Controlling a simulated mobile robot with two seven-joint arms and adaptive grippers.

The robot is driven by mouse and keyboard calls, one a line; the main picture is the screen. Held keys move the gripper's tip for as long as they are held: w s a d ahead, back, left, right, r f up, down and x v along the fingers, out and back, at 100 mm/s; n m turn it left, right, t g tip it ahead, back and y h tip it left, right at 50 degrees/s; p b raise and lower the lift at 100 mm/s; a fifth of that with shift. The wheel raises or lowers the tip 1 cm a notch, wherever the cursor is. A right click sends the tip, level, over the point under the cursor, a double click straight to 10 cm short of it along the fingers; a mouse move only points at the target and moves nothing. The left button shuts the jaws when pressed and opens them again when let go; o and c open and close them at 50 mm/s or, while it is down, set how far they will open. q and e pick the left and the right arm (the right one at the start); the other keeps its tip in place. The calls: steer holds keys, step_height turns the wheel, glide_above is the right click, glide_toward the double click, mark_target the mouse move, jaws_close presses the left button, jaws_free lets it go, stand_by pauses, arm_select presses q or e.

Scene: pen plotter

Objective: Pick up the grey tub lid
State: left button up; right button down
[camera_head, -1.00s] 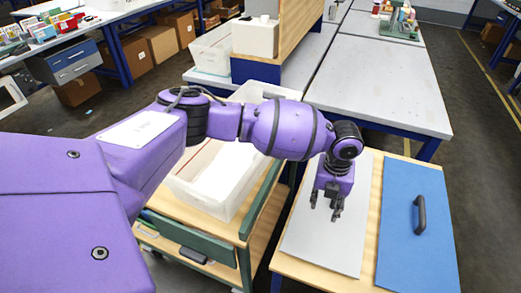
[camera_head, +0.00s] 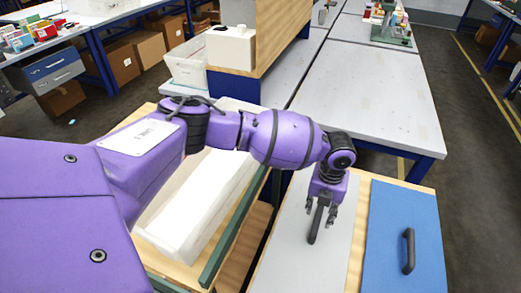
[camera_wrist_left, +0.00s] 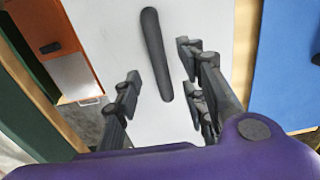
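The grey tub lid (camera_head: 285,260) lies flat on a wooden-topped table, with a dark bar handle (camera_head: 314,226) standing on it. My left gripper (camera_head: 322,209) is over the lid at the far part of the handle, fingers pointing down. In the left wrist view the fingers (camera_wrist_left: 160,72) are spread, one on each side of the dark handle (camera_wrist_left: 152,38), with gaps between them and it. The pale lid surface (camera_wrist_left: 110,40) shows around the handle. The gripper is open and holds nothing. My right gripper is not in view.
A blue lid (camera_head: 385,235) with its own dark handle (camera_head: 408,250) lies to the right on the same table. A translucent tub (camera_head: 150,235) stands on a cart to the left. A large grey-topped table (camera_head: 375,85) stands behind.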

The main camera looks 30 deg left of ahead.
mark_target(318, 217)
arm_select(q)
step_height(318, 217, down, 4)
steer(key=shift+f, duration=0.55)
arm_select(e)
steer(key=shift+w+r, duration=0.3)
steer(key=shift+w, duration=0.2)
arm_select(q)
steer(key=shift+w+r, duration=0.1)
steer(key=shift+r, duration=0.05)
jaws_close()
